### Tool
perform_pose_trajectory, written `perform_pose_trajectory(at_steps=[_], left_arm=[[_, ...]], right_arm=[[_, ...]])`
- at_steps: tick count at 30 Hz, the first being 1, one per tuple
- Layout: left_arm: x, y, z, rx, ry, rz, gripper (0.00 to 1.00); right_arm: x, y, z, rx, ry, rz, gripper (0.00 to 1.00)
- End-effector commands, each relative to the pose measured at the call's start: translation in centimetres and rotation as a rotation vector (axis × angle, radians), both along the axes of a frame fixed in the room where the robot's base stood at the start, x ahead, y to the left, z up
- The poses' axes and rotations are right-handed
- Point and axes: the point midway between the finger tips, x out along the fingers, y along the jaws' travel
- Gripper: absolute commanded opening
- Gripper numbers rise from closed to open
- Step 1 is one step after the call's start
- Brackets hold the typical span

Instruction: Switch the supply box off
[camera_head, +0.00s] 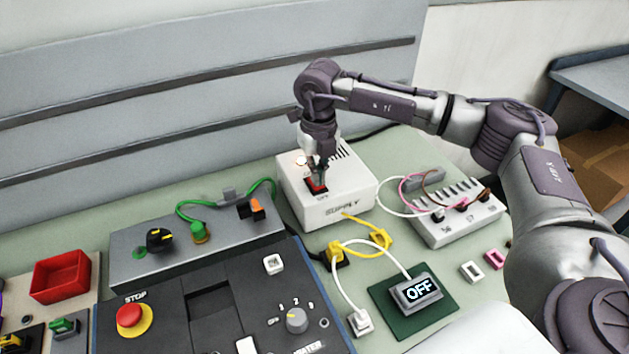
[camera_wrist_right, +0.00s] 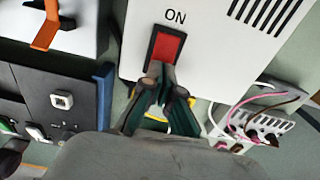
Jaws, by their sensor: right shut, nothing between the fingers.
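The supply box (camera_head: 335,199) is a white box with "SUPPLY" on its front, standing on the green bench top. Its red rocker switch (camera_wrist_right: 167,47) sits in a black frame on top, with "ON" printed beside it in the right wrist view. A lamp (camera_head: 301,160) on the box glows. My right gripper (camera_head: 318,184) points down at the switch, shut and empty. In the right wrist view its fingertips (camera_wrist_right: 158,72) overlap the near end of the switch; I cannot tell whether they touch it. My left gripper is not in view.
A dark control panel with a red STOP button (camera_head: 130,315) and a grey box with a green plug (camera_head: 199,231) lie to the left. A display reading OFF (camera_head: 417,291) sits on a green plate in front. A white terminal strip (camera_head: 457,213) with wires stands right.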

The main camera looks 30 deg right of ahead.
Motion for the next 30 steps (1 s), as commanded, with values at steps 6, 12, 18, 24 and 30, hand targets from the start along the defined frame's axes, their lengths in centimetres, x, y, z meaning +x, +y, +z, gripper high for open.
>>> perform_pose_trajectory(at_steps=[6, 12, 18, 24, 30], left_arm=[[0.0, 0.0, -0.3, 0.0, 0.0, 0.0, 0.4], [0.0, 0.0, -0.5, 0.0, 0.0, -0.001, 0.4], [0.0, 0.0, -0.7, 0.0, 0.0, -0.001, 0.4], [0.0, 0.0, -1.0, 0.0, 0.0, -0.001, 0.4], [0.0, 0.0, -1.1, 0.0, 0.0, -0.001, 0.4]], right_arm=[[0.0, 0.0, -0.4, 0.0, 0.0, 0.0, 0.0], [0.0, 0.0, -0.7, 0.0, 0.0, 0.0, 0.0], [0.0, 0.0, -1.0, 0.0, 0.0, 0.0, 0.0], [0.0, 0.0, -1.3, 0.0, 0.0, 0.0, 0.0], [0.0, 0.0, -1.5, 0.0, 0.001, 0.0, 0.0]])
